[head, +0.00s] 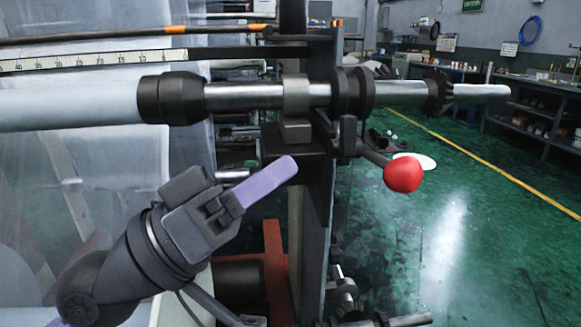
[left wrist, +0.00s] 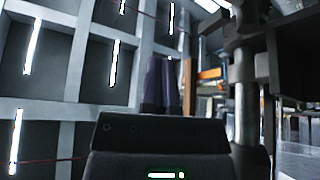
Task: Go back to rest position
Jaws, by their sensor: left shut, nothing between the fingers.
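My left gripper (head: 290,166) reaches up from the lower left in the head view. Its purple fingers are together with nothing between them. The fingers are in front of the machine's upright post, below the roller shaft, and look apart from the red ball knob to their right. In the left wrist view the dark fingers (left wrist: 162,86) point up side by side, with the ceiling and its lights behind them. My right gripper is in neither view.
The film tower's shaft (head: 240,97) runs across above the gripper. A red ball knob (head: 403,173) sticks out on its lever. The upright post (head: 314,210) stands beside the gripper. Green floor (head: 480,240) lies open at the right, with shelves (head: 530,105) behind.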

